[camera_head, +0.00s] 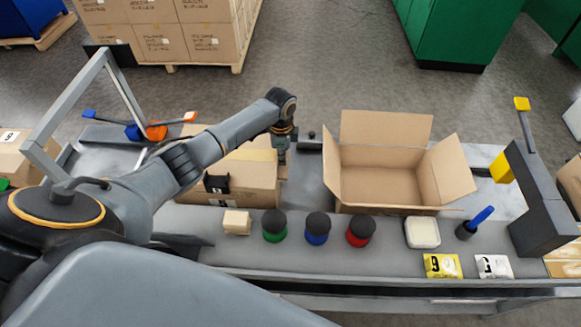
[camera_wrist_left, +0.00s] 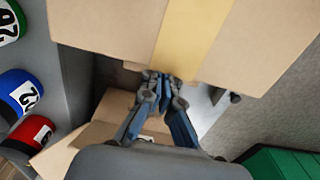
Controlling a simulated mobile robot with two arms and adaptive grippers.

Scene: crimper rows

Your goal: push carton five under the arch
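A closed brown carton (camera_head: 245,180) with yellow tape lies on the conveyor, partly hidden by my left arm. I cannot read a number on it. Its taped side (camera_wrist_left: 120,30) fills the top of the left wrist view. My left gripper (camera_head: 282,156) points down at the carton's right end. In the left wrist view its fingers (camera_wrist_left: 162,78) are together at the tips, empty, close to the carton; contact is unclear. The grey arch (camera_head: 100,75) stands over the line to the left of the carton. My right gripper is not in view.
An open empty box (camera_head: 380,185) stands right of my left gripper. Green (camera_head: 274,230), blue (camera_head: 317,233) and red (camera_head: 359,233) black-topped jars line the front ledge. Another carton (camera_head: 14,160) lies left beyond the arch. A dark post (camera_head: 540,200) stands at the right.

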